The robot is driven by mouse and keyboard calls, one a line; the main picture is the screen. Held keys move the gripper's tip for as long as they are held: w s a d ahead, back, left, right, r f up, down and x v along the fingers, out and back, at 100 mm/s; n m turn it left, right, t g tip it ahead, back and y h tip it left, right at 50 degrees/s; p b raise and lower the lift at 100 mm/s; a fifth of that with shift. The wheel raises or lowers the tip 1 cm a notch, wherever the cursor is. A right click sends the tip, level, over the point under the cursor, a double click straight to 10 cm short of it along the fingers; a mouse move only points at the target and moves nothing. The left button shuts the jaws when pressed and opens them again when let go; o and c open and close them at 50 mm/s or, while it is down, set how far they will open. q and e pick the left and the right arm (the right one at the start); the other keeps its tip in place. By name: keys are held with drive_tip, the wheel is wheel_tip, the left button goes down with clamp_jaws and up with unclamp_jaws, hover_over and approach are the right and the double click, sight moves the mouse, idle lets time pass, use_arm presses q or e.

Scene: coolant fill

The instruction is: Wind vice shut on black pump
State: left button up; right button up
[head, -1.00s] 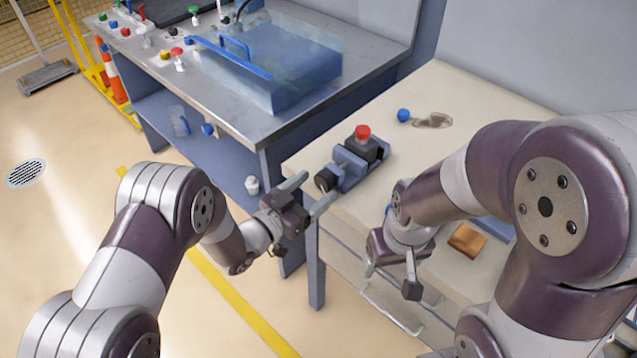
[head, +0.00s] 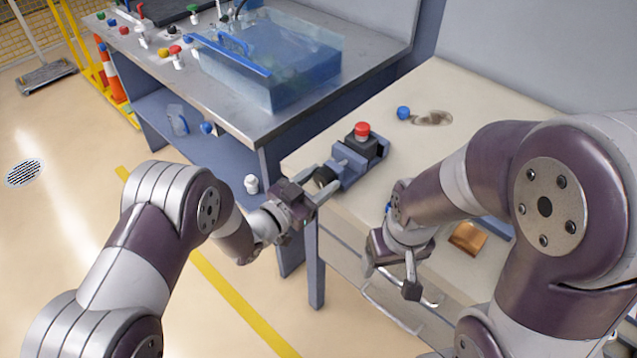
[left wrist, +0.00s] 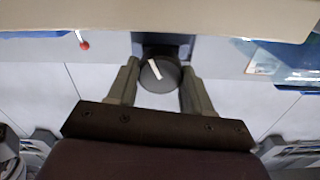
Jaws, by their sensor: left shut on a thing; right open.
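The vice (head: 352,166) is blue-grey and stands near the left front corner of the cream bench. The black pump (head: 361,141) with a red cap (head: 362,129) sits upright in it, at the jaws; whether the jaws touch it I cannot tell. My left gripper (head: 325,185) is shut on the vice's dark round knob at its front end. In the left wrist view the knob (left wrist: 160,77), with a white mark, sits between the two fingers.
A blue cap (head: 403,113) and a brownish stain (head: 432,118) are on the bench behind the vice. A copper-coloured block (head: 467,238) lies near my right arm. A steel table with a blue liquid tank (head: 285,75) stands to the left.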

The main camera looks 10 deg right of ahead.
use_arm(q)
drive_tip(key=o, duration=1)
drive_tip(key=shift+o, duration=0.2)
drive_tip(key=v, duration=1.2)
drive_tip(key=shift+s+a+b, duration=0.25)
drive_tip(key=shift+a+b, duration=0.05)
drive_tip(key=shift+b, duration=0.05)
